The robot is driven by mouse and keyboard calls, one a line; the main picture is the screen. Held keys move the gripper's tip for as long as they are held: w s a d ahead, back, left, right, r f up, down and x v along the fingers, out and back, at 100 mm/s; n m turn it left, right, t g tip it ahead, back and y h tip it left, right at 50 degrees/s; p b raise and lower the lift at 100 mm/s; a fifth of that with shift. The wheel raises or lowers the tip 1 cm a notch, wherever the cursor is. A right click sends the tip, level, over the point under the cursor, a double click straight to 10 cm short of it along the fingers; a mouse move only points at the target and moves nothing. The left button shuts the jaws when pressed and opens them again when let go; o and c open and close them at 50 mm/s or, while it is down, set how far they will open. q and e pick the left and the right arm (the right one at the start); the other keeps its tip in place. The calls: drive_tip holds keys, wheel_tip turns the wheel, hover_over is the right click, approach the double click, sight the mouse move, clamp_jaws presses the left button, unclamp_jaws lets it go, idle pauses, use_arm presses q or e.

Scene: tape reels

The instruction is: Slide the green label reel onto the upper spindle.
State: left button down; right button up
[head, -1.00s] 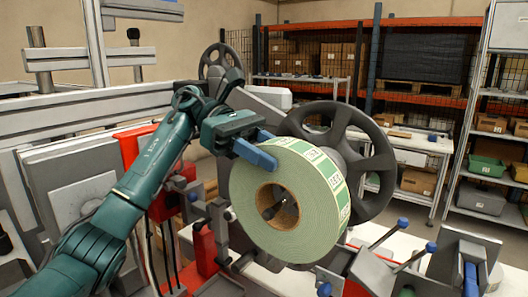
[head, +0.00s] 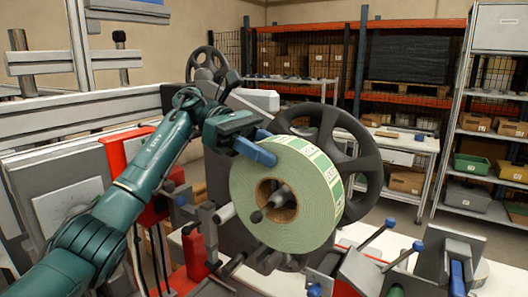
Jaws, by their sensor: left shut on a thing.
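The green label reel (head: 315,217) is a wide roll with pale printed labels on its rim and a brown cardboard core. My left gripper (head: 258,150) is shut on its upper left edge, with a blue finger against the roll. The reel hangs upright, facing me, in front of a large black spoked wheel (head: 371,168). A grey rod end (head: 281,195) shows in the core opening, probably the upper spindle. I cannot tell how far the core is around it. My right gripper is not in view.
A machine with a red bracket (head: 120,152) and grey rods stands left and below. Several blue-knobbed levers (head: 390,223) stick up at the lower right. A smaller black wheel (head: 206,62) is behind the arm. Shelves with boxes line the back.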

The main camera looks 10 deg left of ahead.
use_arm(q)
drive_tip(key=shift+w+d+r, duration=0.1)
drive_tip(key=shift+w+d, duration=0.2)
drive_tip(key=shift+w, duration=0.35)
drive_tip(key=shift+w+d+r, duration=0.1)
drive_tip(key=shift+w+d, duration=0.15)
drive_tip(key=shift+w, duration=0.35)
drive_tip(key=shift+w+d, duration=0.35)
drive_tip(key=shift+w, duration=0.55)
drive_tip(key=shift+w+d, duration=0.35)
drive_tip(key=shift+w, duration=0.5)
